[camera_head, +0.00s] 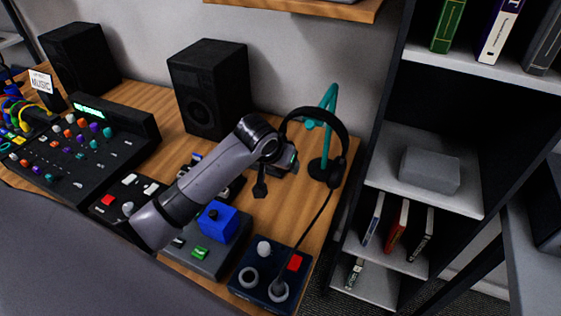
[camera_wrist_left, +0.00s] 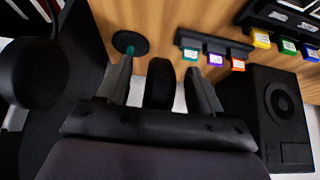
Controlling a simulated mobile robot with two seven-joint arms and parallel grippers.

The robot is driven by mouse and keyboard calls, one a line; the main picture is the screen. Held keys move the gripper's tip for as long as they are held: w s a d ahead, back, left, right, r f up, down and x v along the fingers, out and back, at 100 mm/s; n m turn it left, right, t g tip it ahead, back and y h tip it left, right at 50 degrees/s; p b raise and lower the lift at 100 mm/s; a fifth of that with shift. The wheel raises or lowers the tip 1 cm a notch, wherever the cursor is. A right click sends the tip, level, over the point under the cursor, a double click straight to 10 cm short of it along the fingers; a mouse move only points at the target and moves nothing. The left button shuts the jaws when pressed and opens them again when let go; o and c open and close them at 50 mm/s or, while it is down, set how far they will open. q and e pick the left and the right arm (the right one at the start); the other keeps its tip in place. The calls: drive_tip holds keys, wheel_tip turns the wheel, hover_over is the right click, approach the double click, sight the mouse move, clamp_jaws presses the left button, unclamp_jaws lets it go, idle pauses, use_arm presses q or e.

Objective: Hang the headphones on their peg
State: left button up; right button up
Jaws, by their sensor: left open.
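The black headphones (camera_head: 341,128) stand at the right end of the desk, band upward, in front of the teal peg stand (camera_head: 331,98). The band arches close to the stand's short peg (camera_head: 310,124); I cannot tell whether it rests on it. A cable runs from the right ear cup toward a dark blue box. My left gripper (camera_head: 288,160) is at the left side of the headphones. In the left wrist view its fingers (camera_wrist_left: 161,88) are apart, with a black part between them, probably of the headphones. The stand's round base (camera_wrist_left: 130,43) shows beyond. My right gripper is not in view.
A black speaker (camera_head: 210,88) stands behind my left arm. The dark blue box (camera_head: 268,272) with knobs and a blue block (camera_head: 217,222) are at the front. A dark shelf unit (camera_head: 385,110) rises close on the right. A wall shelf (camera_head: 315,8) is above.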

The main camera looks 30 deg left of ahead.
use_arm(q)
drive_tip(key=v, duration=0.7)
